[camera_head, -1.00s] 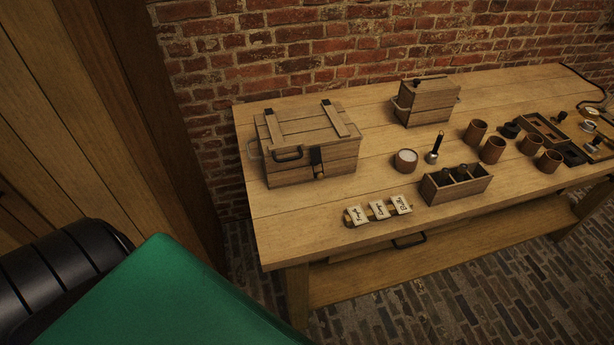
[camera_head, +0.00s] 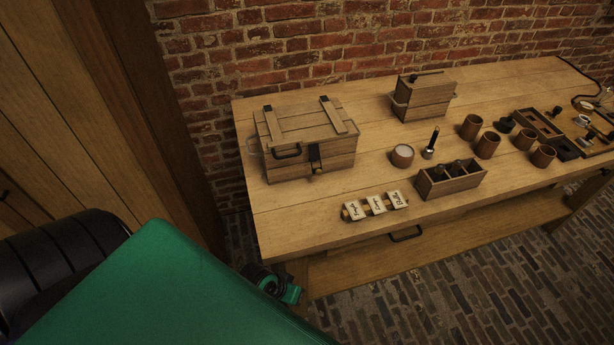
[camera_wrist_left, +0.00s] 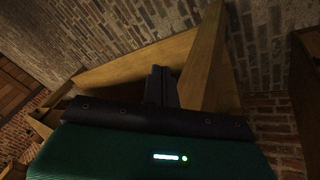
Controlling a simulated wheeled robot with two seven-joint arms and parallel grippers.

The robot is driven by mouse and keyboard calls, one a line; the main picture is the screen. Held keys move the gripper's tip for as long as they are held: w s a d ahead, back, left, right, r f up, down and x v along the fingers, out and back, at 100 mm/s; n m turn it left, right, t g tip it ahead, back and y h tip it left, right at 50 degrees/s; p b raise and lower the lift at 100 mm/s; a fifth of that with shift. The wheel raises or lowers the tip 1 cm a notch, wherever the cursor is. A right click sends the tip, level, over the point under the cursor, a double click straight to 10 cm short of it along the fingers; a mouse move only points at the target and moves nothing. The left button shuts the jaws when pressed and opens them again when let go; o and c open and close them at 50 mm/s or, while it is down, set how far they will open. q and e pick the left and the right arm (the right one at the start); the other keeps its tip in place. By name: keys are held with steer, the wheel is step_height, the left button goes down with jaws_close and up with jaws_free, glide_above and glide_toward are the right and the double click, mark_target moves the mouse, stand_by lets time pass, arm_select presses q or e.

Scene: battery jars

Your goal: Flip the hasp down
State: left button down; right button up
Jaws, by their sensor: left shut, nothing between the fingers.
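The wooden chest (camera_head: 290,166) stands at the left end of the workbench with its slatted lid closed. The dark hasp (camera_head: 315,154) is at the right part of its front, with a small brownish piece by its lower end. The hasp is too small to tell whether it lies flat. My left gripper (camera_wrist_left: 161,85) shows in the left wrist view with its fingers together and nothing between them. It is low by the bench's wooden frame, away from the chest. In the head view, a green and black part of my left arm shows below the bench's front left corner. My right gripper is out of view.
The workbench (camera_head: 285,220) has bare wood in front of the chest. Label cards (camera_head: 375,205) lie near the front edge, beside a divided box (camera_head: 450,180). A smaller wooden box (camera_head: 422,98) stands behind, with several cups to the right. A brick wall (camera_head: 350,40) backs the bench.

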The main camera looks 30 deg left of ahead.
arm_select(q)
step_height(320, 180, up, 13)
steer(key=d+h, duration=0.2)
steer(key=w+a+r+n+t+h, duration=0.1)
steer(key=w+a+n, duration=0.1)
steer(key=w, duration=0.1)
steer(key=w+a+r+n+t+h, duration=0.1)
steer(key=w+a+n+t, duration=0.1)
steer(key=w+n, duration=0.1)
steer(key=w+a+r+n+t+h, duration=0.1)
steer(key=w+a+n+t, duration=0.1)
steer(key=w+n, duration=0.1)
steer(key=shift+w+a+r+p, duration=0.2)
steer(key=shift+w+r+p, duration=0.05)
steer(key=shift+r+p, duration=0.1)
steer(key=w+a+r+n+t, duration=0.1)
steer(key=w+a+n, duration=0.1)
steer(key=a+n, duration=0.1)
steer(key=w+a+r+n+t+y, duration=0.1)
steer(key=w+a+n+t, duration=0.1)
steer(key=a+n, duration=0.1)
steer(key=w+a+r+n+t, duration=0.2)
steer(key=a+n, duration=0.1)
steer(key=a, duration=0.2)
steer(key=shift+w+a+y, duration=0.2)
steer(key=shift+w+y, duration=0.05)
steer(key=shift+y, duration=0.05)
steer(key=shift+w+a+r+n, duration=0.1)
steer(key=shift+w+a+n, duration=0.05)
steer(key=shift+a+n, duration=0.25)
